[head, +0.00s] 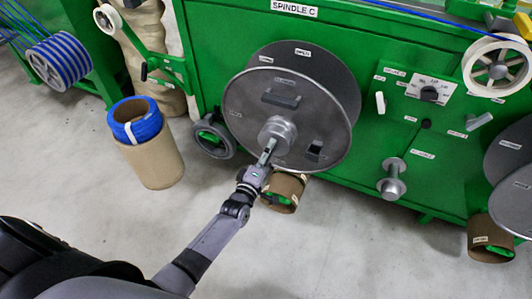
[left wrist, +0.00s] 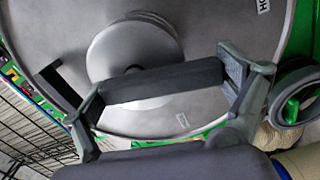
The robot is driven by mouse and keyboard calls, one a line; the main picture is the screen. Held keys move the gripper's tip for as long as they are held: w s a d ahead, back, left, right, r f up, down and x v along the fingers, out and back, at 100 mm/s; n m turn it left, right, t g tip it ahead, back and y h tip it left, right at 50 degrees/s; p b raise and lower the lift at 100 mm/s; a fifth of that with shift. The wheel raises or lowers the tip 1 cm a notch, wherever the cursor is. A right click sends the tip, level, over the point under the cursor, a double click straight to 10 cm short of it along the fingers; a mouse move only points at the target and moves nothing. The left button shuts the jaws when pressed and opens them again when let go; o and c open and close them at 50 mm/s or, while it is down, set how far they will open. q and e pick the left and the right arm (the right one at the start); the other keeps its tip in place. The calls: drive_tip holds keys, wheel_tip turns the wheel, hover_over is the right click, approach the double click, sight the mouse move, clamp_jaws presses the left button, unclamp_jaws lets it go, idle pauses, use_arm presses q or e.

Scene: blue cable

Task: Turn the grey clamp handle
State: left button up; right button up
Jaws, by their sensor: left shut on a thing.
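The grey clamp handle (left wrist: 162,80) is a dark grey bar in front of the round hub (left wrist: 135,50) of the large grey reel disc. My left gripper (left wrist: 160,90) has one finger at each end of the bar and is shut on it. In the head view my left gripper (head: 266,158) reaches up from the lower left to the hub (head: 277,135) at the middle of the reel (head: 250,110). The handle is small and partly hidden by the gripper there. My right gripper is in neither view.
The green machine (head: 215,30) fills the back, with a dial panel (head: 432,90) and a small grey spool (head: 391,182) to the right. A cardboard tube (head: 280,193) stands below the reel. A brown drum (head: 152,160) with a blue coil (head: 135,120) stands left. The floor in front is clear.

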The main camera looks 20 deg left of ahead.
use_arm(q)
drive_tip(key=shift+d+n, duration=0.25)
drive_tip(key=shift+n, duration=1.05)
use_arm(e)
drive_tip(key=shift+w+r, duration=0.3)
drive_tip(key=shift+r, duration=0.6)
use_arm(q)
drive_tip(key=shift+d, duration=0.1)
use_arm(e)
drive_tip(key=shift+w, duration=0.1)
use_arm(q)
drive_tip(key=o, duration=1.4)
drive_tip(key=shift+c, duration=0.2)
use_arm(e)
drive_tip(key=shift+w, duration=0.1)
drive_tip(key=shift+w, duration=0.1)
